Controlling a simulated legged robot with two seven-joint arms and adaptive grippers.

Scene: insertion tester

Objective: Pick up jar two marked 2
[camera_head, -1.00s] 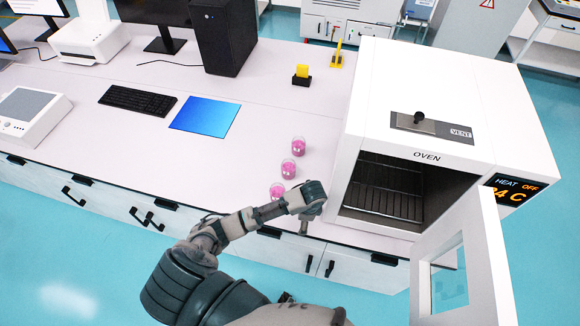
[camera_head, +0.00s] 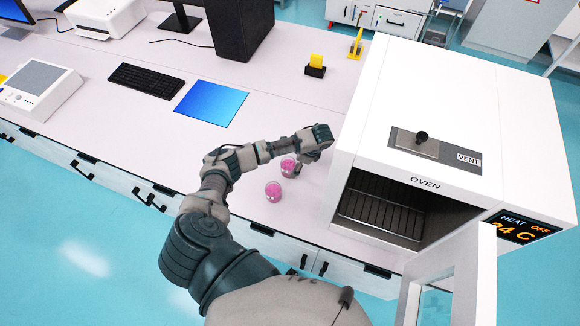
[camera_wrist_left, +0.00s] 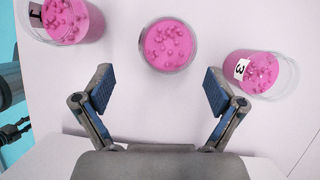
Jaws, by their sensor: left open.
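Three glass jars of pink contents stand in a row on the bench. In the left wrist view, the left jar (camera_wrist_left: 62,20) bears a label that looks like 1 and the right jar (camera_wrist_left: 262,72) is marked 3. The middle jar (camera_wrist_left: 168,45) shows no readable label from above. My left gripper (camera_wrist_left: 160,88) is open and empty, with the middle jar just beyond and between its fingers, apart from them. In the head view, my left gripper (camera_head: 298,170) is beside a jar (camera_head: 289,167); another jar (camera_head: 273,191) is nearer the front edge. The third is hidden behind my arm.
An oven (camera_head: 450,110) with an open door (camera_head: 450,275) stands close on the right. A blue mat (camera_head: 211,103), a keyboard (camera_head: 145,79) and a yellow-topped black block (camera_head: 316,66) lie farther back. Dark mechanical parts show at the wrist view's left edge. Bench left of the jars is clear.

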